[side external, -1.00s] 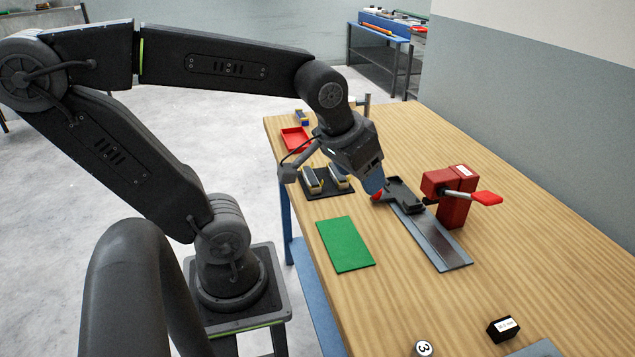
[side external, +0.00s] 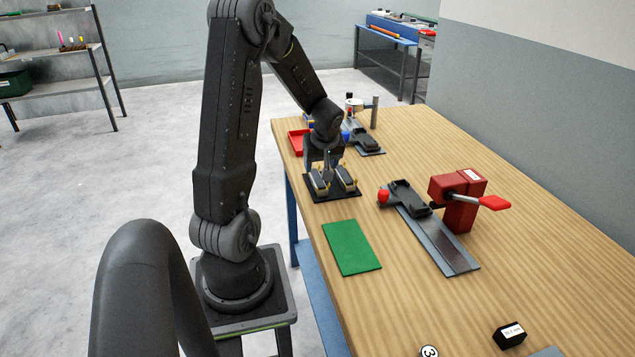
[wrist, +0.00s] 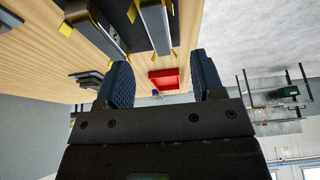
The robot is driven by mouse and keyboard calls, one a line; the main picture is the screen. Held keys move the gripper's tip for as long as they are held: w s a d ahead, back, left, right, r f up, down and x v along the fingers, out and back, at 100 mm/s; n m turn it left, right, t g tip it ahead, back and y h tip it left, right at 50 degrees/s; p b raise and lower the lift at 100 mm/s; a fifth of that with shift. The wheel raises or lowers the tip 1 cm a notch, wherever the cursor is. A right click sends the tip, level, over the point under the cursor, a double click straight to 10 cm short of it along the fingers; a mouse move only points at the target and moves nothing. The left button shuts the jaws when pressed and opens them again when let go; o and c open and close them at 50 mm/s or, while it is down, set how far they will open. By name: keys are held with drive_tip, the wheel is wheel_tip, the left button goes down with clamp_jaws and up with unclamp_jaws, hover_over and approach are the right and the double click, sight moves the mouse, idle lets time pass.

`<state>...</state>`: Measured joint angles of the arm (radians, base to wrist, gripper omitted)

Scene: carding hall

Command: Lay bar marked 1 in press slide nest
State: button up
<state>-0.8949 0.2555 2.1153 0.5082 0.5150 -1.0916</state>
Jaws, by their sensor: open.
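Two grey bars with yellow end pieces, a left one (side external: 320,184) and a right one (side external: 346,178), lie side by side on a black holder (side external: 326,197). I cannot read a number on either bar. My gripper (side external: 327,167) is open above the holder, close over the bars. In the wrist view, my open fingers (wrist: 162,62) have nothing between them, and the bars (wrist: 155,24) show beyond the tips. The black press slide nest (side external: 408,197) sits on a grey metal rail (side external: 447,252) and looks empty. The red press (side external: 461,200) stands beside it.
A green mat (side external: 351,248) lies in front of the holder. A red tray (side external: 297,142) and another black fixture (side external: 367,144) stand behind my gripper. A black labelled block (side external: 508,335) and a disc marked 3 (side external: 429,351) are near the front. The right side of the table is clear.

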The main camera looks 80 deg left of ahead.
sight(318, 178)
drive_tip(key=shift+a+x, duration=0.15)
drive_tip(key=shift+x, duration=1.8)
drive_tip(key=shift+a+x, duration=0.2)
drive_tip(key=shift+x, duration=1.75)
drive_tip(key=shift+w+r, duration=0.1)
drive_tip(key=shift+w, duration=0.05)
drive_tip(key=shift+c, duration=0.4)
clamp_jaws()
drive_tip(key=shift+r, duration=0.1)
